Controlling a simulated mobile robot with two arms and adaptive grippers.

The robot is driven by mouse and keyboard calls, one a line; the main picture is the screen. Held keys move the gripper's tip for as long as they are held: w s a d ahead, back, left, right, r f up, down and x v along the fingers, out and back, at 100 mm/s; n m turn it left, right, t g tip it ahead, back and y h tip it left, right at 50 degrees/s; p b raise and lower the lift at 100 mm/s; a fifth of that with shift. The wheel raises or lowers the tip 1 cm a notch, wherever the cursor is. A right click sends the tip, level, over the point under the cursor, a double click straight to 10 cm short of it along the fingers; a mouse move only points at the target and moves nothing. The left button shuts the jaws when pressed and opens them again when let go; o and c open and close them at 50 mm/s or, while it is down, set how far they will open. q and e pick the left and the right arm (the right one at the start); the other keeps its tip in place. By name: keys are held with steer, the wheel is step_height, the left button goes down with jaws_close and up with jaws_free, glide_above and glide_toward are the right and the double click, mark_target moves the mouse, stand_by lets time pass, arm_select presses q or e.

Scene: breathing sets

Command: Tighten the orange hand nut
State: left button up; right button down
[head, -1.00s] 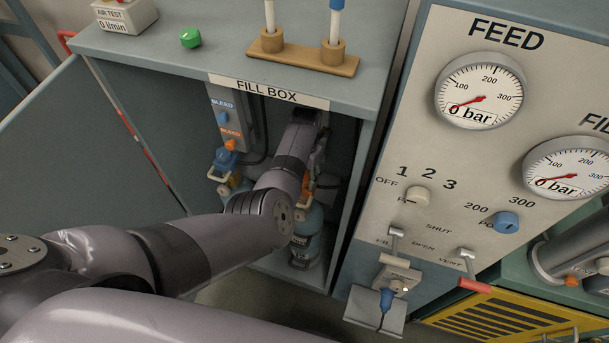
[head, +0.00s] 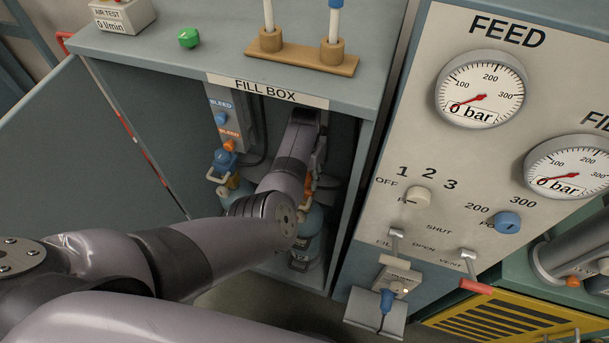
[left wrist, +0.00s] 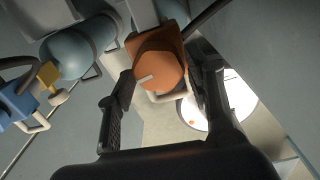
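The orange hand nut (left wrist: 160,72) shows in the left wrist view, a round knob with a pale mark on an orange block. My left gripper (left wrist: 166,78) is open, with one dark finger on each side of the nut. In the head view my left arm reaches into the fill box (head: 268,91) and hides most of the gripper and nut; a bit of orange (head: 308,188) shows beside the arm. My right gripper is not in view.
A blue valve block (left wrist: 18,108) and a blue-grey cylinder (left wrist: 78,48) are left of the gripper in the wrist view. The box's side walls are close. Bleed knobs (head: 229,146) are on its left inside. The gauge panel (head: 440,190) stands to the right.

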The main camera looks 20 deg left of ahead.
arm_select(q)
steer(key=o, duration=0.3)
